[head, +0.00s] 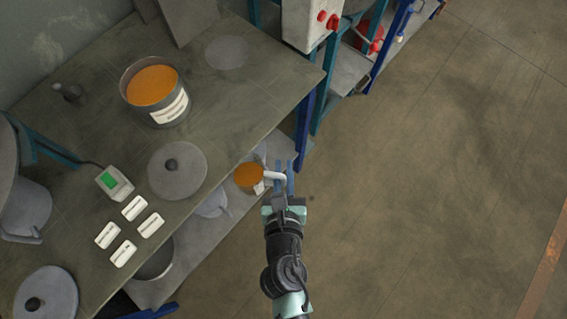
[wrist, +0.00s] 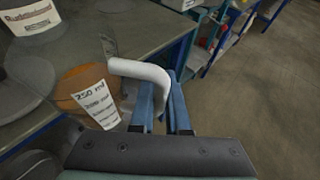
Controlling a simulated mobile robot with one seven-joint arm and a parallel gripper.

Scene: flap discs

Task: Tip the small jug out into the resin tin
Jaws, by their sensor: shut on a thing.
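The small jug (head: 248,176), filled with orange liquid, is held beside the table's front edge and looks upright. Its white handle (head: 274,177) is between the blue fingers of my gripper (head: 284,168), which is shut on it. In the wrist view the jug (wrist: 78,88) shows a "250 ml" label, and its handle (wrist: 146,72) curves into my gripper (wrist: 165,85). The resin tin (head: 170,112), grey with a white label and orange contents, stands upright on the table at the back left, apart from the jug. Part of the tin (wrist: 32,22) shows in the wrist view's top left corner.
On the table (head: 225,120) lie a round grey disc with a knob (head: 178,171), several white labelled blocks (head: 135,208), a device with a green screen (head: 114,182) and a pale flat disc (head: 227,52). Blue-framed shelving (head: 350,72) stands beyond. The floor (head: 430,180) at right is clear.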

